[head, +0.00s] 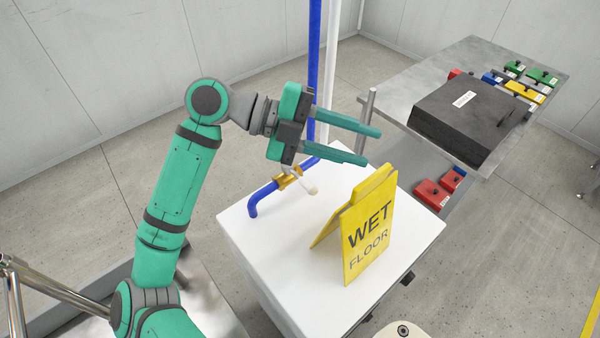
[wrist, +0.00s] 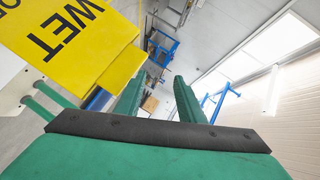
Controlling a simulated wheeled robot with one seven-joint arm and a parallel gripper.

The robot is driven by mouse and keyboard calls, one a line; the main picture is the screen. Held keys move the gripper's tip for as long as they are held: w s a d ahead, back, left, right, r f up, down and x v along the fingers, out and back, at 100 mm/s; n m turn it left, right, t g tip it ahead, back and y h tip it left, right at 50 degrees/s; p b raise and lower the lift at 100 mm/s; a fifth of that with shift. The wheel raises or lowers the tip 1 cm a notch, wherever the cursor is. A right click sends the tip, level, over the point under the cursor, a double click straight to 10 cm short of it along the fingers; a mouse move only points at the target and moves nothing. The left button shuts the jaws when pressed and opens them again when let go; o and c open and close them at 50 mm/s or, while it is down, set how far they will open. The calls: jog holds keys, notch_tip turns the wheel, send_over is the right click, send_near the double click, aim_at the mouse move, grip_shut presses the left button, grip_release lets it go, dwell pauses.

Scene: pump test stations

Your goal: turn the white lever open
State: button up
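The white lever (head: 308,189) sticks out from a brass-coloured valve (head: 288,181) on a blue pipe (head: 262,197) at the back left of a white-topped cabinet. My gripper (head: 372,147) is above and to the right of the lever in the head view, with its two green fingers apart and nothing between them. The fingers point right, past the lever, and do not appear to touch it. The open fingers also show in the wrist view (wrist: 160,78). I cannot make out the lever in the wrist view.
A yellow wet floor sign (head: 369,230) stands on the white cabinet top (head: 275,255), right of the lever and close below my fingers. It also fills the wrist view's upper left (wrist: 95,40). A metal bench (head: 400,85) with a black case (head: 465,118) stands behind right.

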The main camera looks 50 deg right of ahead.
jog(key=w+d+f+n+t+y, duration=0.2)
jog(key=w+f+n+t+y, duration=0.1)
jog(key=w+f+t, duration=0.4)
jog(key=n+t+y, duration=0.2)
jog(key=t+y, duration=0.2)
jog(key=t, duration=0.1)
send_near(300, 177)
jog(key=f, duration=0.5)
jog(key=d+f, duration=0.1)
jog(key=f, duration=0.2)
jog(key=shift+s+d+f, duration=0.1)
jog(key=shift+d+f, duration=0.05)
jog(key=shift+f, duration=0.05)
grip_shut()
